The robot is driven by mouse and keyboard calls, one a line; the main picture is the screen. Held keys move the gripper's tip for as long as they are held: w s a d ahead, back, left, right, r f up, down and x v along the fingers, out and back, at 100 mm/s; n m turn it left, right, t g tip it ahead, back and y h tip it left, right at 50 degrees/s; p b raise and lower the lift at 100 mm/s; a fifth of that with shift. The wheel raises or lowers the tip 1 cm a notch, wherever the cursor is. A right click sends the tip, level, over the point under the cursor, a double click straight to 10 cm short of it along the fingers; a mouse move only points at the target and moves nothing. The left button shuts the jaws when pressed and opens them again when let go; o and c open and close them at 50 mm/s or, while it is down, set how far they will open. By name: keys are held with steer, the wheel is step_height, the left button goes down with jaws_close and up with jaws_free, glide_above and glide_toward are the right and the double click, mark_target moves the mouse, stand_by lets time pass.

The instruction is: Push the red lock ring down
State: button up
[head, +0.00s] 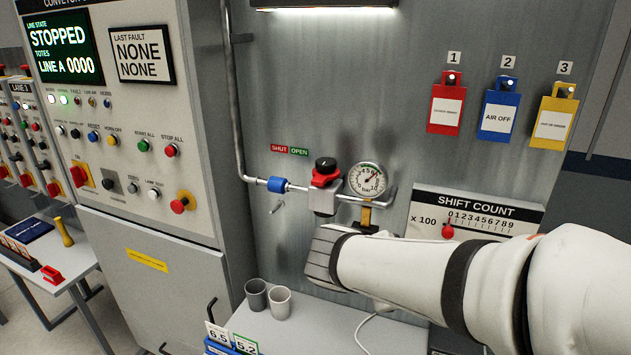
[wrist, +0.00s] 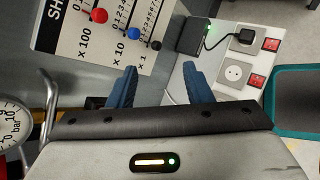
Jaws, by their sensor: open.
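The red lock ring (head: 324,178) sits under the black knob (head: 326,165) of the regulator on the grey wall panel, left of the pressure gauge (head: 367,180). My gripper (wrist: 160,84) is open, with two blue fingers apart and nothing between them. In the head view its grey body is below and in front of the regulator, clear of the ring; its fingers are hidden there. In the wrist view the gauge (wrist: 12,135) shows at the left edge. The ring cannot be made out clearly there.
The shift count board (head: 462,212) with a red slider is right of the regulator. A blue pipe fitting (head: 277,184) is on its left. Two cups (head: 280,302) stand on the bench below. The wrist view shows a black box (wrist: 194,37) and sockets (wrist: 234,73).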

steer(key=w+a+r+n+t, duration=0.4)
steer(key=w+a+n+t, duration=0.15)
steer(key=a+n, duration=0.2)
steer(key=n+t+y, duration=0.2)
steer(key=n+t, duration=0.4)
steer(key=n, duration=0.1)
glide_toward(317, 183)
steer(key=w, duration=0.1)
steer(key=shift+g, duration=0.25)
steer(key=p+x, duration=0.1)
steer(key=x, duration=0.4)
steer(key=p+x, duration=0.1)
steer(key=x, duration=0.1)
steer(key=shift+w+d+r+p, duration=0.15)
steer(key=shift+w+r+p, duration=0.1)
steer(key=shift+w+p, duration=0.05)
